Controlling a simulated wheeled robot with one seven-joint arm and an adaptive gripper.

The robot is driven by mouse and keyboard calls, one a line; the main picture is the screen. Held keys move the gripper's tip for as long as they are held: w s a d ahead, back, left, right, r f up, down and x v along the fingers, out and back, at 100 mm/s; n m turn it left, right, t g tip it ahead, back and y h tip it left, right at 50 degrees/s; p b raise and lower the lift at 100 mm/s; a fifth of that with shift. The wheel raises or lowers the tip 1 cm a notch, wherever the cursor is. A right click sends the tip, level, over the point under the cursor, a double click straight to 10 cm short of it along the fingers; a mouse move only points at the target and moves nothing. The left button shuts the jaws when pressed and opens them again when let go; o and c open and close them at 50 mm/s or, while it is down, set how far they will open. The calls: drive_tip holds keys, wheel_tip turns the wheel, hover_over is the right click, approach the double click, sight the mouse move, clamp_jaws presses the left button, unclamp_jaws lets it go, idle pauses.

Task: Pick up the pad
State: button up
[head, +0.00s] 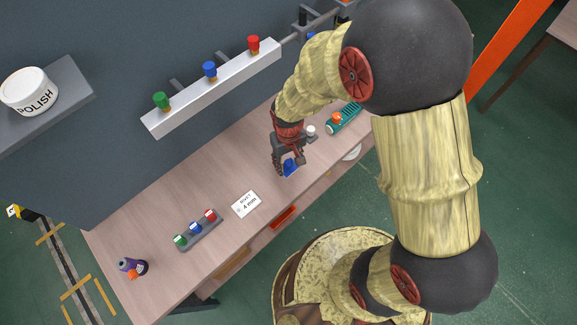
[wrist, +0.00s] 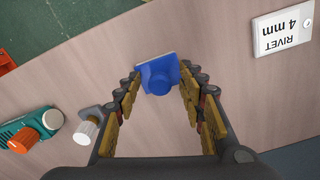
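The pad appears to be the blue square plate with a round blue knob (wrist: 157,77), lying on the wooden bench top. In the head view the blue pad (head: 291,167) shows beside my fingers and is partly hidden by them. My gripper (wrist: 160,76) points down over the bench with its fingers spread, one on each side of the pad. The fingertips are close to the pad's left and right edges; I cannot tell if they touch it. In the head view my gripper (head: 284,168) is low over the bench.
A white "RIVET 4 mm" card (head: 246,204) lies near the pad. A teal tool with an orange knob (head: 343,118) and a small white-knobbed piece (wrist: 87,128) lie on the other side. A grey tray (head: 206,234) and a purple bottle (head: 132,267) are farther left.

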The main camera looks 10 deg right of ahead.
sight(288, 161)
drive_tip(key=shift+c, duration=1.2)
clamp_jaws()
drive_tip(key=shift+r, duration=0.45)
wheel_tip(288, 161, up, 2)
drive_tip(key=shift+r+p, duration=0.15)
drive_tip(key=shift+p, duration=0.35)
drive_tip(key=s+d+r+p, duration=0.2)
drive_tip(key=s+d+r, duration=0.7)
drive_tip(key=s, duration=0.1)
drive_tip(key=shift+d+r+p, duration=0.35)
drive_tip(key=shift+r+p, duration=0.05)
